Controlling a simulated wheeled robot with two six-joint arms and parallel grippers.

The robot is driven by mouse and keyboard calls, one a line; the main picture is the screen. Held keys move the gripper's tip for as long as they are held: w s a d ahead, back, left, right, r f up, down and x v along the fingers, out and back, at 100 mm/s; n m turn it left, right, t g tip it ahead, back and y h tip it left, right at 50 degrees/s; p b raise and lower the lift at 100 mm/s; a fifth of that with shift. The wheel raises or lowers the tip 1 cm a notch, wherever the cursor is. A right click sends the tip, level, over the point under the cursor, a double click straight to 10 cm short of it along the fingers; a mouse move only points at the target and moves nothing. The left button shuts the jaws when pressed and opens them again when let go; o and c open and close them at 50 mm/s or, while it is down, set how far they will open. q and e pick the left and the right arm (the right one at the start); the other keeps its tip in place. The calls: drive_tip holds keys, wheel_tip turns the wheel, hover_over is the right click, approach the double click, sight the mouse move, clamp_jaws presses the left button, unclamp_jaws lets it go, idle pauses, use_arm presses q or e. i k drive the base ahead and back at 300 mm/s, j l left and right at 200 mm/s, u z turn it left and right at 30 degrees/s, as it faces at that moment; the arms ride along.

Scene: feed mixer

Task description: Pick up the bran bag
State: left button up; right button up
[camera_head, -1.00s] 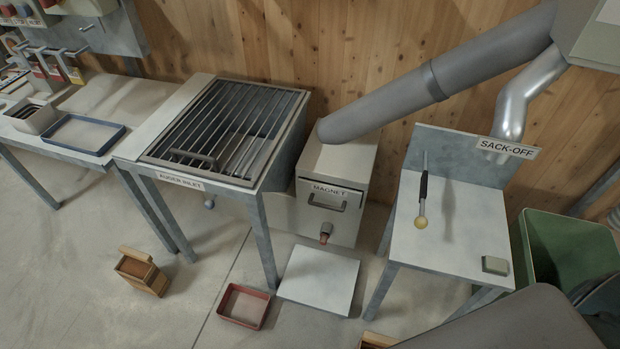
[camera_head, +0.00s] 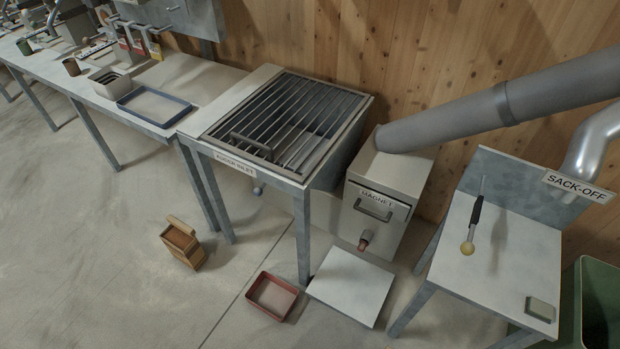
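I cannot make out a bran bag for certain in the head view. Several small upright packets with red and yellow marks (camera_head: 133,46) stand at the back of the long bench, too small to read. Neither of my grippers is in view.
The grated auger inlet (camera_head: 285,120) stands mid-picture, the magnet box (camera_head: 375,205) right of it. The sack-off table (camera_head: 490,250) and green bin (camera_head: 597,300) are at right. A wooden box (camera_head: 183,243), red tray (camera_head: 272,295) and white plate (camera_head: 352,285) lie on the floor. Left floor is clear.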

sight(180, 238)
drive_tip(key=u, duration=1.2)
